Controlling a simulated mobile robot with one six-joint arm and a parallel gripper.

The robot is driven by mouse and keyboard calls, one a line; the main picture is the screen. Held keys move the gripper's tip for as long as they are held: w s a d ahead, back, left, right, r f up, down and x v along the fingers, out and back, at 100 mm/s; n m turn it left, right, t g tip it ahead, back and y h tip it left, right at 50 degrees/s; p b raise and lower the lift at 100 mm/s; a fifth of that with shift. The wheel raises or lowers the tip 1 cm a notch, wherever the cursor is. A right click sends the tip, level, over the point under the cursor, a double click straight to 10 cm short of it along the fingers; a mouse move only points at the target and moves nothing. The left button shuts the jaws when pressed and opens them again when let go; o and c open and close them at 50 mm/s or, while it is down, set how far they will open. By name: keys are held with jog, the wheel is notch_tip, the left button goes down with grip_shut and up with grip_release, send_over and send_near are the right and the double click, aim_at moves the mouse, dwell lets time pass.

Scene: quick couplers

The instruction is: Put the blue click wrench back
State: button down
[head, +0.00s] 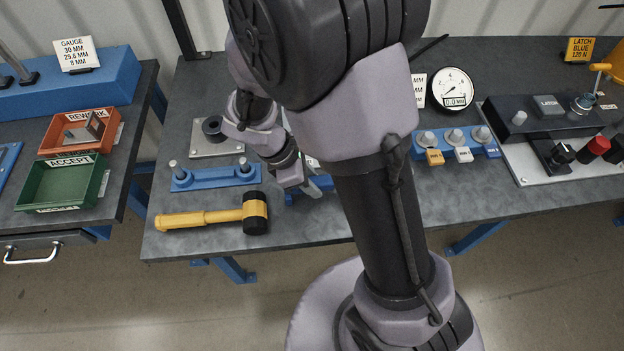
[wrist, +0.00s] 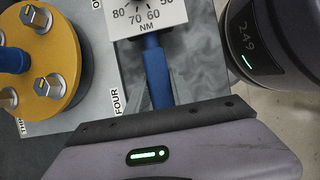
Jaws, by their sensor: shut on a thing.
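My gripper (wrist: 158,98) is shut on the blue shaft of the click wrench (wrist: 156,68), seen in the wrist view. The shaft runs up to a white dial block (wrist: 148,14) marked in NM; I cannot tell whether the two are joined. In the head view my gripper (head: 291,176) hangs low over the middle of the bench, and my arm hides much of what is there. A blue part (head: 318,184) shows just beside it; I cannot tell what it is.
A yellow flange with bolts (wrist: 38,55) is left of the shaft. On the bench (head: 310,230) are a mallet (head: 215,216), a blue holder with pegs (head: 213,178), a round gauge (head: 452,90) and a latch panel (head: 550,120). Green (head: 62,184) and red (head: 78,131) trays stand left.

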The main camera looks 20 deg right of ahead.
jog(key=shift+f, duration=0.2)
dwell(0.3)
jog(key=c, duration=1)
grip_release()
jog(key=shift+c, duration=0.2)
jog(key=shift+r, duration=0.1)
jog(key=p+v, duration=0.7)
jog(key=v, duration=1)
jog(key=shift+a+r, duration=0.1)
